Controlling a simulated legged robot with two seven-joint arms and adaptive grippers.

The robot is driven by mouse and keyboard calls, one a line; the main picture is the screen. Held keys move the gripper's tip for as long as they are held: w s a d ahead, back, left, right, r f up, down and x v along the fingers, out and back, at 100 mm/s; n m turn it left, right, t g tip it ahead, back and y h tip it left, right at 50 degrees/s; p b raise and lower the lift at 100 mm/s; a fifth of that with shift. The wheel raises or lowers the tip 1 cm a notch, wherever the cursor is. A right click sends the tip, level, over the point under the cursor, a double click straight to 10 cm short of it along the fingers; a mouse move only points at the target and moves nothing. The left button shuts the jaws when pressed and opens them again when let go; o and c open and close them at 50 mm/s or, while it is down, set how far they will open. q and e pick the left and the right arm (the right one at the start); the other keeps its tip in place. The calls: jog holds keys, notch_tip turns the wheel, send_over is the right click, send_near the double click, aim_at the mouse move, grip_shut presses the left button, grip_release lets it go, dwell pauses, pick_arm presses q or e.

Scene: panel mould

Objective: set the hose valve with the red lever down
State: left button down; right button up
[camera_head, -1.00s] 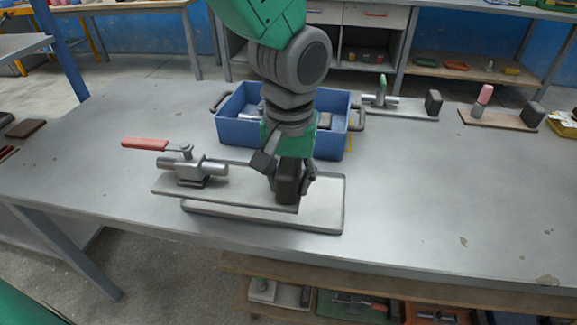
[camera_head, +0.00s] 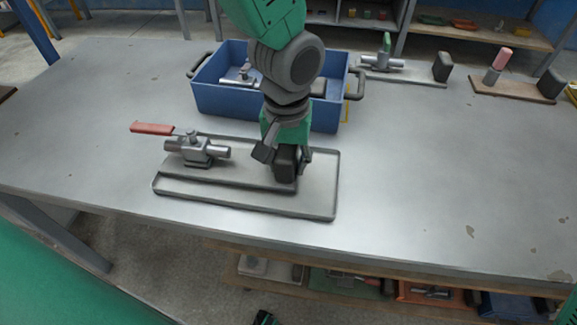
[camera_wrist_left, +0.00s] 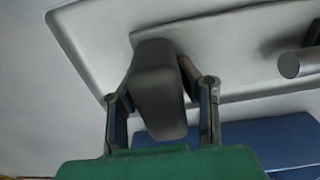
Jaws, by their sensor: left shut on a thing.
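The hose valve with the red lever (camera_head: 196,149) is a grey metal valve on a flat plate, its lever pointing left. A dark block (camera_head: 285,165) stands at the plate's right end. The plate lies over the shallow grey tray (camera_head: 320,195), apparently within its rim; whether it rests flat is hard to tell. My left gripper (camera_head: 287,172) is shut on the dark block, with a finger on each side. The left wrist view shows the block (camera_wrist_left: 160,88) between the fingers, with the pipe end (camera_wrist_left: 300,62) at right.
A blue bin (camera_head: 220,98) with metal parts inside stands just behind the tray. A green-handled valve (camera_head: 384,60) and a pink-handled piece (camera_head: 498,65) on plates stand at the back right. The table's right side is clear. Parts sit on a shelf below (camera_head: 350,278).

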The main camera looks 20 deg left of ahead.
pick_arm(q)
jog(key=shift+a+f, duration=0.15)
jog(key=shift+f, duration=0.55)
jog(key=shift+d, duration=0.4)
jog(key=c, duration=1.2)
grip_release()
jog(key=shift+o, duration=0.2)
jog(key=shift+a, duration=0.1)
jog(key=shift+a, duration=0.1)
jog(key=shift+r, duration=0.35)
notch_tip(320, 180, up, 11)
jog(key=p, duration=0.3)
jog(key=shift+f, duration=0.1)
jog(key=shift+r, duration=0.4)
